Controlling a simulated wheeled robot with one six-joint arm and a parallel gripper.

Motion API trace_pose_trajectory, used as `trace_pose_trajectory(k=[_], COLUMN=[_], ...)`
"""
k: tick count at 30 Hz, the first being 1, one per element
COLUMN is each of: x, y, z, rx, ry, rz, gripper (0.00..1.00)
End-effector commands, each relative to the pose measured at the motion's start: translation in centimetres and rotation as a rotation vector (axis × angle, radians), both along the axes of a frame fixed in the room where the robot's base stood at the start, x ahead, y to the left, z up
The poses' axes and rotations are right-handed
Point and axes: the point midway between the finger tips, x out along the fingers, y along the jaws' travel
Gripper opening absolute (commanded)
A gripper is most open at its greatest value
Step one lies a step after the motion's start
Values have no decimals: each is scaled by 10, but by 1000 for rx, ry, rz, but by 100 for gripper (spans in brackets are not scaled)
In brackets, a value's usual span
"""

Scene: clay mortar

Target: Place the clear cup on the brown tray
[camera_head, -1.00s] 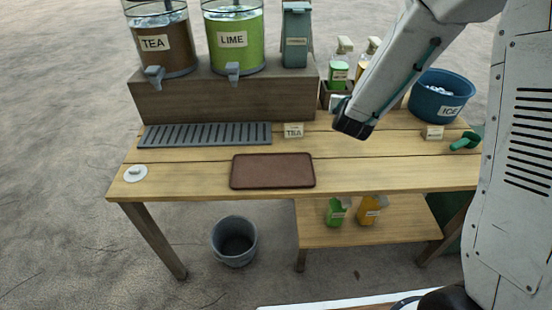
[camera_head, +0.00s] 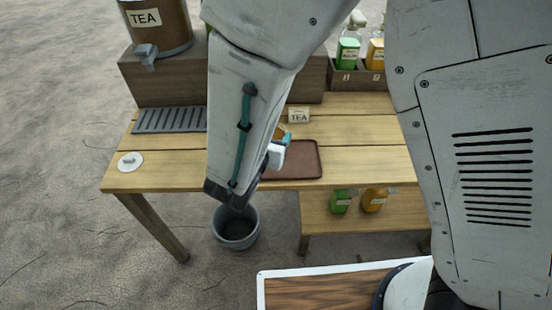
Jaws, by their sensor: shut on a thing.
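The brown tray (camera_head: 305,160) lies flat near the front edge of the wooden table. My forearm covers its left part. My gripper (camera_head: 284,140) shows only in part, as white and teal pieces behind the forearm, over the tray's back left area. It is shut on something. A small amber patch (camera_head: 281,132) shows beside the teal finger and may be the clear cup with tea in it. The cup's outline and base are hidden, so I cannot tell whether it touches the tray.
A TEA sign (camera_head: 298,115) stands behind the tray. A TEA dispenser (camera_head: 157,28) stands on the raised shelf above a grey drip grate (camera_head: 170,119). A white lid (camera_head: 130,162) lies at front left. A grey bucket (camera_head: 236,230) is on the floor. Bottles stand in a rack (camera_head: 358,76).

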Motion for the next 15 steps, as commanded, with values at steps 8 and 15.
trace_pose_trajectory(k=[8, 15], x=[-81, -74], y=[25, 19], z=[-9, -12], rx=[1, 1], ry=[-1, -1], rz=[-26, -43], gripper=[5, 5])
